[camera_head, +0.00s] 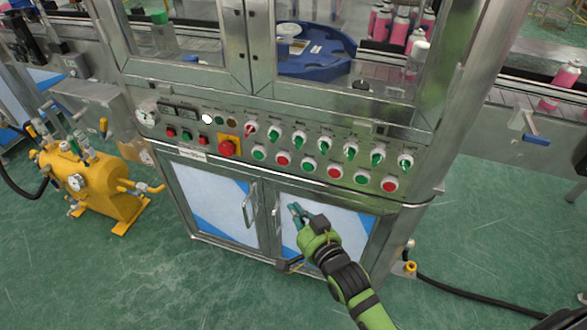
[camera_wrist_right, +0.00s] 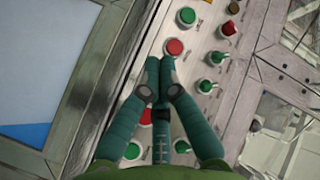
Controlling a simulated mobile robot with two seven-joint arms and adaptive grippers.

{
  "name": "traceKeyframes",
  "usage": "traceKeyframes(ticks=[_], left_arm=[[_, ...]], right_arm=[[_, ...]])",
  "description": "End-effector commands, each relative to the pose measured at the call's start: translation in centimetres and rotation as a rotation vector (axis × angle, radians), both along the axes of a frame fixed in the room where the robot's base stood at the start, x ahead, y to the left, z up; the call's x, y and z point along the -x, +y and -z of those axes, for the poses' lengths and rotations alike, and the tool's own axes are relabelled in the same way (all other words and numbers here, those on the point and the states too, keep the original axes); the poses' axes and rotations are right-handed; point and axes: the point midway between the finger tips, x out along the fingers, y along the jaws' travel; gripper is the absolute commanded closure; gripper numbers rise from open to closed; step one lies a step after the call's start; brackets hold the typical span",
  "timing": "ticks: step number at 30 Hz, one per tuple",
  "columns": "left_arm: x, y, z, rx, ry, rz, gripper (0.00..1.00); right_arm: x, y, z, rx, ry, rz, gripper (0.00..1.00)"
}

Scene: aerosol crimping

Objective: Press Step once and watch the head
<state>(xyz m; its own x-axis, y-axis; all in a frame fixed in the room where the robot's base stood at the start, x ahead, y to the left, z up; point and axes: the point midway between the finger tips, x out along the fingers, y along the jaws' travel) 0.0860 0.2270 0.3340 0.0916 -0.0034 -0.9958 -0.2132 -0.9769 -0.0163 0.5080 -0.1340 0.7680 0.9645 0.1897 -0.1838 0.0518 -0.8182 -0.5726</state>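The control panel (camera_head: 215,158) of the crimping machine has a row of green and red push buttons below a row of switches. The button labels are too small to read, so I cannot tell which one is Step. My right gripper (camera_head: 297,212) is in front of the cabinet doors below the panel. In the right wrist view its fingertips (camera_wrist_right: 160,66) are together with nothing between them. They overlap the panel face just below a red button (camera_wrist_right: 174,47); contact cannot be told. A blue round turret (camera_head: 318,58), perhaps part of the head, shows behind the machine's windows. My left gripper is out of view.
A large red emergency-stop knob (camera_head: 228,146) on a yellow plate sits left of the buttons. A yellow tank (camera_head: 90,185) with gauges stands on the green floor at left. Pink cans (camera_head: 400,30) stand on a conveyor behind. A black hose (camera_head: 480,292) crosses the floor at right.

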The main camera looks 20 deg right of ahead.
Motion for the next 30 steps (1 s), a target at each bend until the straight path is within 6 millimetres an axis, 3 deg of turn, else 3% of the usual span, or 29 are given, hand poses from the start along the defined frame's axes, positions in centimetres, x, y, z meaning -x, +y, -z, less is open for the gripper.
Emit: traceKeyframes(ticks=[6,17,30], left_arm=[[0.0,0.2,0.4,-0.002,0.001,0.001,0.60],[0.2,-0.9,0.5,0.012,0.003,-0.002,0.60],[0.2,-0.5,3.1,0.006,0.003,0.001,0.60]], right_arm=[[-0.2,0.0,-1.6,-0.026,-0.034,0.003,1.00],[-0.4,-0.1,-1.5,-0.025,-0.035,0.002,1.00],[-4.9,-3.1,-1.3,-0.022,-0.038,0.001,1.00]])
